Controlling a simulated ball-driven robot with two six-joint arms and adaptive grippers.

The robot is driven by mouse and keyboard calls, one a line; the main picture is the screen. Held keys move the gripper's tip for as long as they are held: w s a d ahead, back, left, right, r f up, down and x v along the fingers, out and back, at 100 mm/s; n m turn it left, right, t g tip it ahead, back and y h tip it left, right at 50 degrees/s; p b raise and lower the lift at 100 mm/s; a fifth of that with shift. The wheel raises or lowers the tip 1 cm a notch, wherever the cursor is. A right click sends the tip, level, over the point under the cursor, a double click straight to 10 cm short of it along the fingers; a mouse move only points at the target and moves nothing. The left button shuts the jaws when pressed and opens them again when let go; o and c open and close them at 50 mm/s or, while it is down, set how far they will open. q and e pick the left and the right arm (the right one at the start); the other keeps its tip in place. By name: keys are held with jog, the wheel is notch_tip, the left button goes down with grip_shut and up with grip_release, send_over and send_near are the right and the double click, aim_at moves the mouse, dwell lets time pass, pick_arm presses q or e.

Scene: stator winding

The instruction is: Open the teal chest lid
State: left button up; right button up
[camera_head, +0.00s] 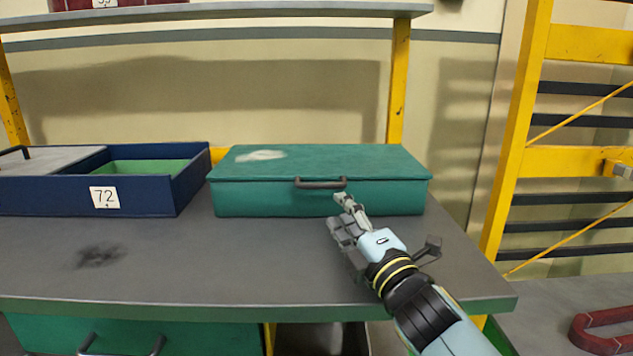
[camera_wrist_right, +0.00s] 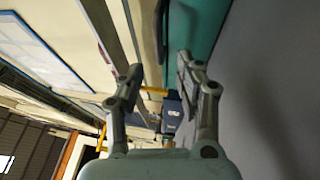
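The teal chest (camera_head: 270,199) sits on the grey workbench with its lid (camera_head: 340,160) closed. A dark handle (camera_head: 320,184) runs along the lid's front edge, and a pale worn patch marks the top. My right gripper (camera_head: 340,211) is in front of the chest, just below and right of the handle. Its fingers are apart in the right wrist view (camera_wrist_right: 160,65), with nothing seen held between them. The teal chest also shows there at the top (camera_wrist_right: 203,25), partly behind one finger. Whether a finger touches the chest or handle I cannot tell. My left gripper is not in view.
A navy box (camera_head: 145,198) labelled 72, with a green interior, stands left of the chest. A shelf (camera_head: 220,12) on yellow posts runs above. The bench top (camera_head: 200,260) is clear in front. A yellow rack (camera_head: 515,130) stands at right, with a red U-shaped object (camera_head: 590,340) lower right.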

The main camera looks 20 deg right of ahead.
aim_at(323, 188)
jog(key=x, duration=0.3)
jog(key=shift+w+r, duration=0.2)
jog(key=shift+r, duration=0.05)
jog(key=x, duration=0.4)
jog(key=shift+w+f, duration=0.1)
jog(key=shift+w, duration=0.1)
jog(key=shift+w+a, duration=0.1)
jog(key=shift+w, duration=0.6)
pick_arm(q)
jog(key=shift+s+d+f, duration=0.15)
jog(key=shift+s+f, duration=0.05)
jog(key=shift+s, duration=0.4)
pick_arm(e)
grip_shut()
